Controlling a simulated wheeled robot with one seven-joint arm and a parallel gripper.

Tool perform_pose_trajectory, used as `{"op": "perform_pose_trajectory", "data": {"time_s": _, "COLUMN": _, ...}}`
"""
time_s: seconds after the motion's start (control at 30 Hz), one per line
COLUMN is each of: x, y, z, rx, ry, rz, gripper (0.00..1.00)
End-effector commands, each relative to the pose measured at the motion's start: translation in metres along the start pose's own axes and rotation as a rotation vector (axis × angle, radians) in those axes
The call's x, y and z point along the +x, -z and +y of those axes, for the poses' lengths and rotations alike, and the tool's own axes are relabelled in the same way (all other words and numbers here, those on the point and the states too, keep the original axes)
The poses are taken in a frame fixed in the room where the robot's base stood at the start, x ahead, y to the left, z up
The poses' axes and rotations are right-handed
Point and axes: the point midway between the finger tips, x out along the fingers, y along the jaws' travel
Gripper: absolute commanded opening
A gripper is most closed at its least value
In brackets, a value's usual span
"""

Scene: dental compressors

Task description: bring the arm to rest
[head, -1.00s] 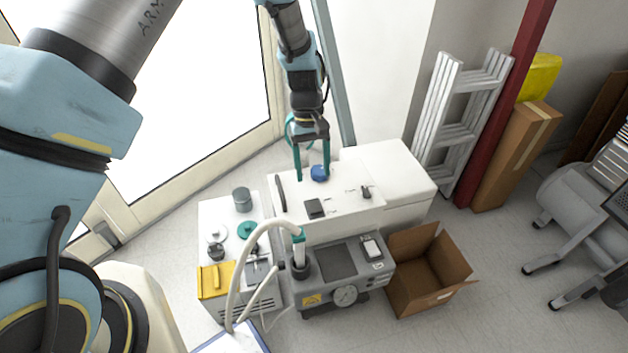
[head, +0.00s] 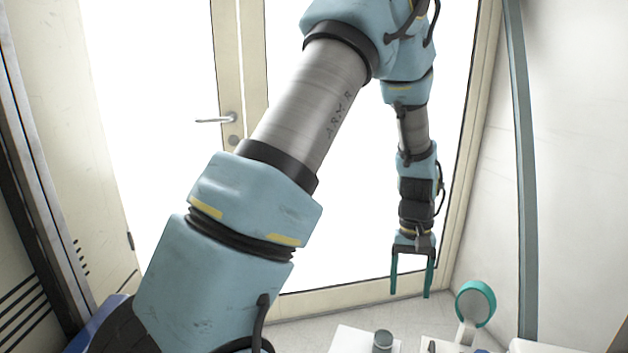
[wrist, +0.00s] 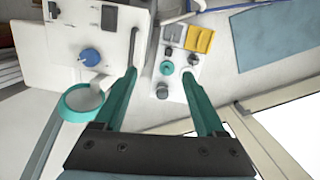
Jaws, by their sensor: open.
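My gripper (head: 411,290) hangs from my bent arm in the head view, its two teal fingers spread apart and pointing down in front of the glass door. Nothing is between the fingers. In the wrist view my gripper (wrist: 165,85) is also open and empty, above the gap between a white cabinet (wrist: 112,50) and a white unit (wrist: 178,75). Both lie well below the fingers. A teal ring-shaped piece (head: 476,303) stands to the right of my gripper in the head view, apart from it.
The glass door (head: 330,240) with its handle (head: 215,120) is behind my arm. A grey cylinder (head: 382,341) sits on the unit at the bottom of the head view. In the wrist view a blue knob (wrist: 89,57) and a yellow piece (wrist: 201,39) lie below.

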Motion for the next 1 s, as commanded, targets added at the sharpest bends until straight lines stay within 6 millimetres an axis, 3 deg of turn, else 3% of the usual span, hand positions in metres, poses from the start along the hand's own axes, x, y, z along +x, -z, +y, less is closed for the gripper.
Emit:
{"op": "perform_pose_trajectory", "data": {"time_s": 0.03, "x": -0.028, "y": -0.002, "z": -0.034, "rx": -0.029, "ry": -0.009, "rz": 0.030, "gripper": 0.72}}
{"op": "perform_pose_trajectory", "data": {"time_s": 0.2, "x": -0.088, "y": -0.029, "z": -0.136, "rx": -0.088, "ry": -0.010, "rz": 0.126, "gripper": 0.72}}
{"op": "perform_pose_trajectory", "data": {"time_s": 0.3, "x": -0.113, "y": -0.057, "z": -0.185, "rx": -0.119, "ry": 0.001, "rz": 0.180, "gripper": 0.72}}
{"op": "perform_pose_trajectory", "data": {"time_s": 0.4, "x": -0.128, "y": -0.086, "z": -0.221, "rx": -0.145, "ry": 0.016, "rz": 0.221, "gripper": 0.72}}
{"op": "perform_pose_trajectory", "data": {"time_s": 0.6, "x": -0.139, "y": -0.122, "z": -0.253, "rx": -0.169, "ry": 0.040, "rz": 0.263, "gripper": 0.72}}
{"op": "perform_pose_trajectory", "data": {"time_s": 1.0, "x": -0.139, "y": -0.127, "z": -0.257, "rx": -0.170, "ry": 0.044, "rz": 0.267, "gripper": 0.72}}
